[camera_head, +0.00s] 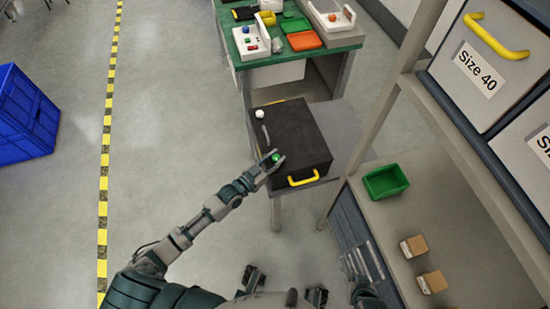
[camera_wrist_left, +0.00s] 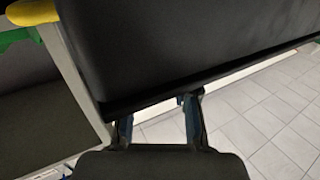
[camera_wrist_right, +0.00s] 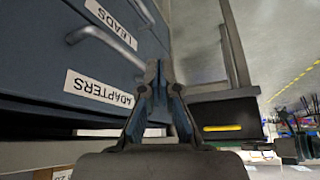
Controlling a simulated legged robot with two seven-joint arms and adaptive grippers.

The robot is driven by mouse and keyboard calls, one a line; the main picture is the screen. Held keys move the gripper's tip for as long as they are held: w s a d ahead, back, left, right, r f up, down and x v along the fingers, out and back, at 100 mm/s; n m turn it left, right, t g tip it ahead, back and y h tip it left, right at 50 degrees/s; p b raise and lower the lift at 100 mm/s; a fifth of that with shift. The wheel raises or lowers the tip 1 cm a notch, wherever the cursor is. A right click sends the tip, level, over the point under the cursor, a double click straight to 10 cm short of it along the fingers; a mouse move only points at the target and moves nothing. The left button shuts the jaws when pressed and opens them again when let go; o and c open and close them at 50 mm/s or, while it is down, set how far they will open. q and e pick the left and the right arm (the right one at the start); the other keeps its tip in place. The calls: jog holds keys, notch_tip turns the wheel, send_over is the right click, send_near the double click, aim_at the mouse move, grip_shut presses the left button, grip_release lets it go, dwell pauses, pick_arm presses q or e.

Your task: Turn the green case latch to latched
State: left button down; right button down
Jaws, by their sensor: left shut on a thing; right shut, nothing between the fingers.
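The black case (camera_head: 295,132) lies on a small table, with a yellow handle (camera_head: 303,179) on its near side. The green latch (camera_head: 276,157) is on the case's left part, near its front corner. My left gripper (camera_head: 273,160) is shut on the green latch. In the left wrist view the case (camera_wrist_left: 180,50) fills the top, and the latch is hidden there. My right gripper (camera_wrist_right: 158,72) is shut and empty in front of drawers, away from the case. The latch's exact angle is too small to read.
A white knob (camera_head: 259,114) and a grey lever (camera_head: 265,133) are on the case. A green-topped bench (camera_head: 290,52) stands behind. A rack with a green bin (camera_head: 386,181) and small boxes (camera_head: 414,246) is at right. Labelled drawers (camera_wrist_right: 60,60) are close to my right gripper.

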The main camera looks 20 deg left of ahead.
pick_arm(q)
jog(key=c, duration=0.9)
grip_release()
jog(key=shift+o, duration=0.2)
jog(key=shift+a+f, duration=0.1)
jog(key=v, duration=1.2)
jog(key=shift+f, duration=0.1)
